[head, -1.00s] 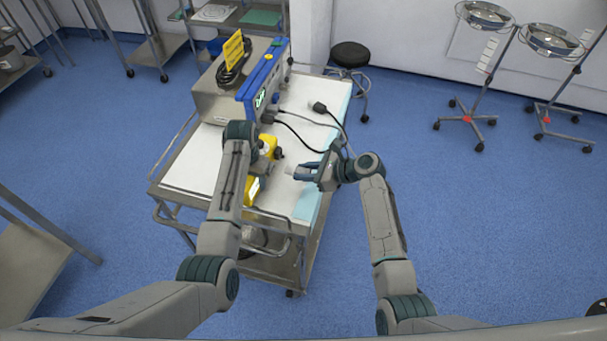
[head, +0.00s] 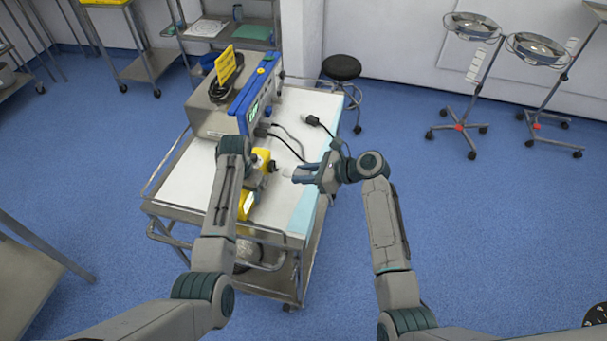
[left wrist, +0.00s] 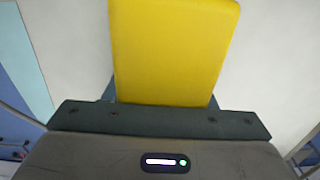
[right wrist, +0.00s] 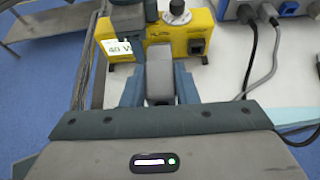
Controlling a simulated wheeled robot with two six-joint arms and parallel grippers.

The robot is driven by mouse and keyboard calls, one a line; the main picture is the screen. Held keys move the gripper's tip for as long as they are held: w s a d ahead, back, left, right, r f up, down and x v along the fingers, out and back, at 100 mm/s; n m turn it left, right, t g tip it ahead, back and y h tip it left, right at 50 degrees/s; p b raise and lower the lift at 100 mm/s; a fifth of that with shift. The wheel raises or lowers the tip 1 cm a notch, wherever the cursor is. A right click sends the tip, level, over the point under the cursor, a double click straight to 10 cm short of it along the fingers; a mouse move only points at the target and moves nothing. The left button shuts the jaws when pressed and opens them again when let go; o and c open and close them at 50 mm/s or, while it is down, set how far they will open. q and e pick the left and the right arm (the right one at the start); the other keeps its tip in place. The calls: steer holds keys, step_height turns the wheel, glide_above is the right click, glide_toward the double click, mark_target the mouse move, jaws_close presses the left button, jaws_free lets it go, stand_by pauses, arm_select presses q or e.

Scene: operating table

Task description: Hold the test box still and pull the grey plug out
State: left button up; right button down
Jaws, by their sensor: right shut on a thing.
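The yellow test box (head: 245,207) stands on the trolley; its front, with a label and black knob, shows in the right wrist view (right wrist: 178,42). My left gripper (right wrist: 135,28) reaches down onto the box; in the left wrist view the box (left wrist: 172,50) lies between its fingers, with finger edges showing on both sides. My right gripper (head: 290,173) is shut on the grey plug (right wrist: 159,80), which sits between its fingers in front of the box.
A large grey instrument with a blue-edged front (head: 247,103) stands on the trolley behind the box. A black connector (head: 311,119) lies near the right edge. A stool (head: 341,67) stands beyond.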

arm_select(q)
steer(key=o, duration=0.5)
step_height(320, 180, up, 12)
steer(key=shift+r, duration=0.1)
stand_by(0.4)
